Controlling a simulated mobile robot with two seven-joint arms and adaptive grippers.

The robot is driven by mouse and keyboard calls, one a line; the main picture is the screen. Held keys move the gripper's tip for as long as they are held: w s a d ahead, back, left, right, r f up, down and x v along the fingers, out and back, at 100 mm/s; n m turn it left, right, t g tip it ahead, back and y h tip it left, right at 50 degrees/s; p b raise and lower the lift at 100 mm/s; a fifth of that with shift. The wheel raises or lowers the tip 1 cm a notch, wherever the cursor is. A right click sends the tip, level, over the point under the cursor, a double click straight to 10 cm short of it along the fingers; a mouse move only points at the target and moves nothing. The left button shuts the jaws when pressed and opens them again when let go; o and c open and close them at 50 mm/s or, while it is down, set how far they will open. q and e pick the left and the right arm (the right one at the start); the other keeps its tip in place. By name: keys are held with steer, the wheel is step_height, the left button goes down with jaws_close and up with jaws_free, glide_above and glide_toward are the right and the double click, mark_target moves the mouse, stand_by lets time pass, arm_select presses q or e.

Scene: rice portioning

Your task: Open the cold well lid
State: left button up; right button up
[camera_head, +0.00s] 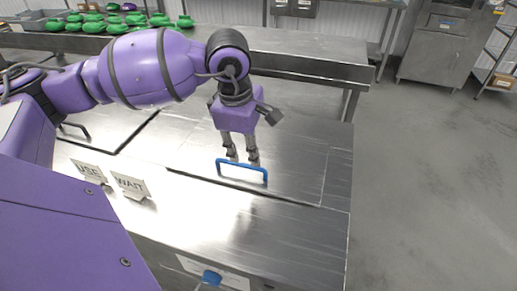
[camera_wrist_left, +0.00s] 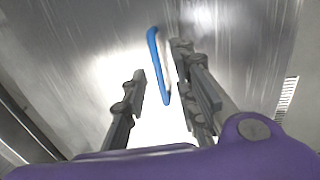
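The cold well lid (camera_head: 290,150) is a flat steel panel in the counter and lies shut. Its blue bar handle (camera_head: 241,170) stands up near the lid's front edge. My left gripper (camera_head: 242,157) points down just behind and above this handle. In the left wrist view the blue handle (camera_wrist_left: 158,65) shows between the two fingers, nearer the right one. The fingers are apart and the gripper is open. I cannot tell whether a finger touches the handle. My right gripper is not in view.
Two small signs, "USE" (camera_head: 88,171) and "WAIT" (camera_head: 130,185), stand on the counter front. A blue knob (camera_head: 212,278) is on the front face. Another panel with a dark handle (camera_head: 76,129) lies left. Green items (camera_head: 118,26) sit on the back table. Floor is clear at right.

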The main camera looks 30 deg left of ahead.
mark_target(246, 165)
arm_select(q)
steer(key=shift+y, duration=0.3)
steer(key=f, duration=0.1)
steer(key=w+a+f, duration=0.1)
steer(key=f, duration=0.3)
steer(key=shift+w+a+f, duration=0.1)
steer(key=shift+w+a, duration=0.1)
steer(key=shift+a, duration=0.05)
steer(key=shift+w+f, duration=0.1)
steer(key=shift+f, duration=0.6)
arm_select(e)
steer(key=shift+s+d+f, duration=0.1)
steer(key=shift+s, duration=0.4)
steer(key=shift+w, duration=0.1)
arm_select(q)
jaws_close()
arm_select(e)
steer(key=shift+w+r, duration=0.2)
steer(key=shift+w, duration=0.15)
arm_select(q)
steer(key=shift+w+r, duration=0.1)
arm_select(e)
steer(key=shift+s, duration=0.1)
